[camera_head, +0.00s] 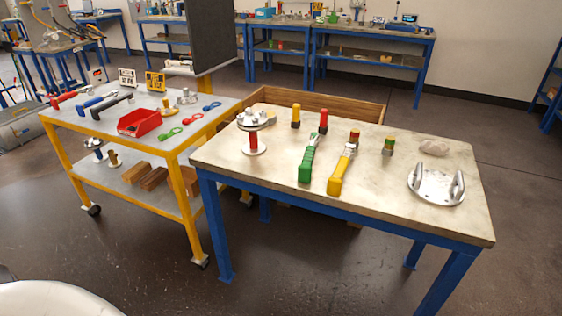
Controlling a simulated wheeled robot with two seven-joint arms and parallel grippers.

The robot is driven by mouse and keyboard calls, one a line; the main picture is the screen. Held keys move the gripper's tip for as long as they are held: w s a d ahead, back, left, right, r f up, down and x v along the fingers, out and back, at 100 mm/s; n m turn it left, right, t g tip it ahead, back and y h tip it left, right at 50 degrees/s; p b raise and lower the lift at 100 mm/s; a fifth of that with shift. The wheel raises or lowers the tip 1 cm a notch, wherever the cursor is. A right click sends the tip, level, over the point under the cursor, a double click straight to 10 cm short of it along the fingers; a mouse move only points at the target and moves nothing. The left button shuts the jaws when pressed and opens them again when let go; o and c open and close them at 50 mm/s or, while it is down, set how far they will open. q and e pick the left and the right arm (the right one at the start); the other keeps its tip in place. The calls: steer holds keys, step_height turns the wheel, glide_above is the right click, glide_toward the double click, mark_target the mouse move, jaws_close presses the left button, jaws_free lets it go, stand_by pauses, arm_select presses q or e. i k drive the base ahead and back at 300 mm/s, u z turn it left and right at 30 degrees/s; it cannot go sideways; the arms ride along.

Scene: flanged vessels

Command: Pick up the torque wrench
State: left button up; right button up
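Several long tools could be the torque wrench, and I cannot tell which from here. On the blue-legged table (222,160), a green-handled tool (308,160) and a yellow-handled tool (342,168) lie side by side near the middle, handles toward the front edge. On the yellow cart (70,120) to the left lie a red-handled tool (62,100), a blue-handled tool (95,101) and a black-handled tool (112,104). Neither of my grippers is in view.
A flanged vessel (253,140) stands on the table's left side, and a round metal plate with upright lugs (436,186) at its right. Red and yellow upright pieces stand at the back. A red bin (139,123) sits on the cart. Floor in front is clear.

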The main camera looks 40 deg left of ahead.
mark_target(335, 185)
steer(key=u, duration=1)
steer(key=i, duration=0.45)
steer(key=z, duration=0.05)
